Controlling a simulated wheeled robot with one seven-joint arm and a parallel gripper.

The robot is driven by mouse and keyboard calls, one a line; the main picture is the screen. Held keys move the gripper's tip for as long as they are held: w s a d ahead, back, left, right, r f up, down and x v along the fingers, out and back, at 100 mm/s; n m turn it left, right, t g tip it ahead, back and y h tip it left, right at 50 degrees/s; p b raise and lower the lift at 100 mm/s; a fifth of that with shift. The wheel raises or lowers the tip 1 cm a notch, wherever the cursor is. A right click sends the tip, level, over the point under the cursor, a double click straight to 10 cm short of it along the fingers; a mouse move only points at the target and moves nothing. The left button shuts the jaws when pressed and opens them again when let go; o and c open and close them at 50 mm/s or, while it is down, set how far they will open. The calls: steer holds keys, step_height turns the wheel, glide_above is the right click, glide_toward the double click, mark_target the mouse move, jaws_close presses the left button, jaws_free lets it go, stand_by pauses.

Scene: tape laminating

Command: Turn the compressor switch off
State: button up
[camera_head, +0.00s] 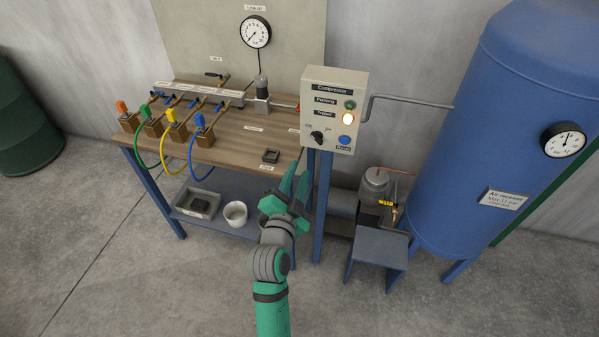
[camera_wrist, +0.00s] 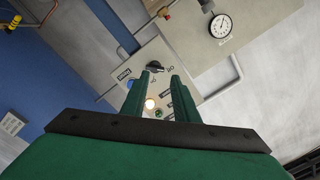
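The compressor control box (camera_head: 334,105) is a light grey panel on blue posts. Its black rotary switch (camera_head: 317,136) is at the lower left, beside a blue button (camera_head: 344,140). A yellowish-white lamp (camera_head: 348,118) is lit, and a dark green lamp (camera_head: 350,104) sits above it. My gripper (camera_head: 293,182) is open and empty, below and left of the box. In the wrist view my gripper (camera_wrist: 162,78) points at the box; the black switch (camera_wrist: 154,66) shows just beyond the fingertips, apart from them as far as I can tell. The exact switch setting is too small to read.
A workbench (camera_head: 220,150) with colored valves and hoses stands left of the box. A blue air receiver (camera_head: 490,120) with a gauge (camera_head: 563,139) stands right. The compressor unit (camera_head: 375,190) sits below the box. A grey pipe (camera_head: 410,100) leaves the box's right side.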

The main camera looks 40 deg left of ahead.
steer(key=shift+w+d, duration=0.1)
stand_by(0.5)
steer(key=v, duration=1)
steer(key=shift+s+d, duration=0.2)
steer(key=shift+d, duration=0.05)
steer(key=shift+s+a, duration=0.1)
steer(key=shift+s, duration=0.05)
